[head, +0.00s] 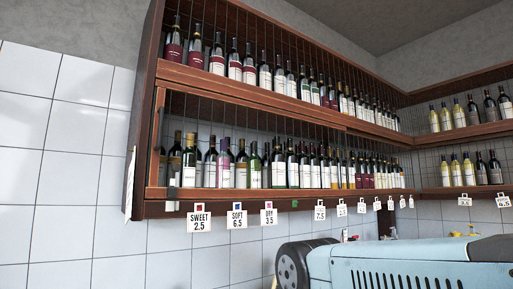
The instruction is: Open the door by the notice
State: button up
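A long dark-wood wall cabinet holds wine bottles in two rows. A white notice (130,184) hangs on its left end panel, seen nearly edge-on. Beside it, the lower row has a wood-framed front with a left upright (155,140), which looks like the door. It appears shut, with bottles showing behind it. A small grey fitting (173,182), possibly a handle or latch, sits at its lower left. My gripper is not in view.
Price tags hang below the shelf, including SWEET (199,222), SOFT (237,219) and DRY (269,216). A light-blue vented housing (400,262) with a black wheel (291,268) fills the lower right. The tiled wall (65,180) at left is bare.

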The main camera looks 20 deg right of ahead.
aim_at(152, 191)
jog(key=z, duration=1.5)
jog(key=k, duration=1.5)
jog(key=u, duration=1.3)
jog(key=i, duration=1)
